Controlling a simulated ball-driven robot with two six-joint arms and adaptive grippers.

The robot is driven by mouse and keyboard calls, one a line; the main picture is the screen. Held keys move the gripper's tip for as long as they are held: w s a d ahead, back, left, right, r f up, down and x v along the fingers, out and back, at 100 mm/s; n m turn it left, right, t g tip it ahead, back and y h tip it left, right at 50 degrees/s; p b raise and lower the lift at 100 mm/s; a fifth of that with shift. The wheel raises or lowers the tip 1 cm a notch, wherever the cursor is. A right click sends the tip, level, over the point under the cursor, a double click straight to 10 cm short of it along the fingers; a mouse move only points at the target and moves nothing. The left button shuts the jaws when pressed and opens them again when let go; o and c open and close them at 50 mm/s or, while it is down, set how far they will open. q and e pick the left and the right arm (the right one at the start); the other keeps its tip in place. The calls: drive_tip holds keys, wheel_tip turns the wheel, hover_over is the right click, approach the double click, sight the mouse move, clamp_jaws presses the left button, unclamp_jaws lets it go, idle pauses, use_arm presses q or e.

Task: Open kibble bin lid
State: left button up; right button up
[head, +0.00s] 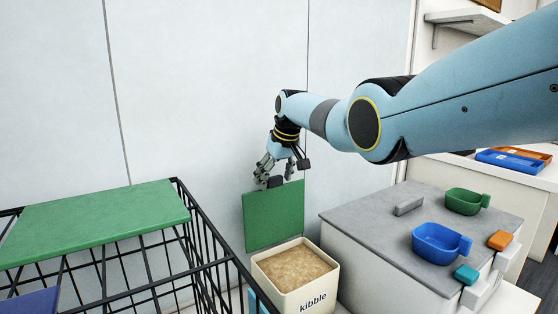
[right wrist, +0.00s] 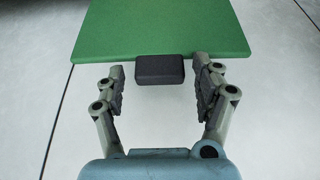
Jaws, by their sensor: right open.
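The kibble bin (head: 312,292) is a cream box marked "kibble", with tan kibble showing inside. Its green lid (head: 273,217) stands upright at the back of the bin, so the bin is open. A dark handle (head: 275,182) sits at the lid's top edge. My right gripper (head: 277,170) is at that edge, with its fingers around the handle. In the right wrist view the gripper (right wrist: 160,85) is open, its fingers apart on either side of the dark handle (right wrist: 160,69) with gaps on both sides. The green lid (right wrist: 160,28) lies beyond. My left gripper is not in view.
A black wire crate (head: 200,240) with a green panel (head: 100,220) on top stands left of the bin. A grey-topped cabinet (head: 365,215) stands to the right, holding a blue scoop (head: 437,243), a green scoop (head: 463,201) and small blocks. A pale wall is behind.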

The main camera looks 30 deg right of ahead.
drive_tip(key=v, duration=1.1)
drive_tip(key=shift+r, duration=0.25)
drive_tip(key=shift+s, duration=0.15)
